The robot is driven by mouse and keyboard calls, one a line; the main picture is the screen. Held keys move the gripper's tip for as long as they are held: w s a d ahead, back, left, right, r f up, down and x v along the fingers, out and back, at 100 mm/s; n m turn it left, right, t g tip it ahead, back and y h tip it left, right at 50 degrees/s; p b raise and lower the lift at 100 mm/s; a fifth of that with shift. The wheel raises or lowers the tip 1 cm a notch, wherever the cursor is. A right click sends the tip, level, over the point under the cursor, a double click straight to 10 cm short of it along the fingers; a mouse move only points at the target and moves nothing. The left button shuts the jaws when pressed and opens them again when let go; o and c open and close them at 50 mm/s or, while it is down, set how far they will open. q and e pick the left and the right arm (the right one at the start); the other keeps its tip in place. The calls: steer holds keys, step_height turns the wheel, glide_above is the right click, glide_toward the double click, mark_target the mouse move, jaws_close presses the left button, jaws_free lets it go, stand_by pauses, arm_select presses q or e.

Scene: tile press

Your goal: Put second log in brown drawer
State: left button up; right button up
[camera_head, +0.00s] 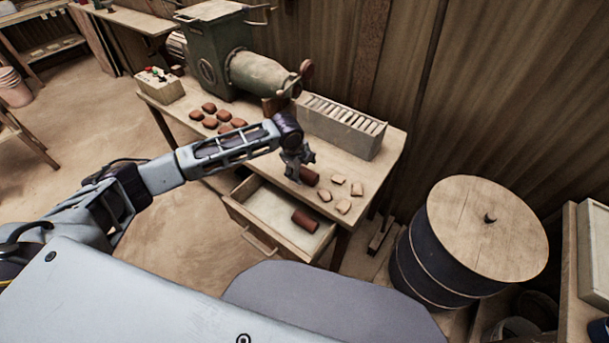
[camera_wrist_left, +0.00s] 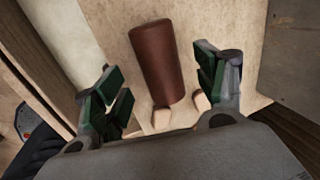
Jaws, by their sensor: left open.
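One reddish-brown log (camera_head: 305,221) lies inside the open drawer (camera_head: 233,208) under the table. The second log (camera_head: 309,176) lies on the table top near its front edge, partly hidden by my left gripper in the head view. My left gripper (camera_head: 295,172) is open and empty, just above and beside this log. In the left wrist view the log (camera_wrist_left: 158,62) lies on the light table, ahead of and between the open fingers of the gripper (camera_wrist_left: 162,95), not gripped. My right gripper is not in view.
Several pale blocks (camera_head: 343,206) lie on the table right of the log. A grey slotted box (camera_head: 341,126), a green press (camera_head: 216,55) and several brown tiles (camera_head: 225,116) stand behind and left. A lidded barrel (camera_head: 486,228) stands to the right.

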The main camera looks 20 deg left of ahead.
mark_target(303, 171)
arm_select(q)
steer(key=shift+x, duration=1.1)
steer(key=shift+w+d+f, duration=0.1)
steer(key=shift+f, duration=0.45)
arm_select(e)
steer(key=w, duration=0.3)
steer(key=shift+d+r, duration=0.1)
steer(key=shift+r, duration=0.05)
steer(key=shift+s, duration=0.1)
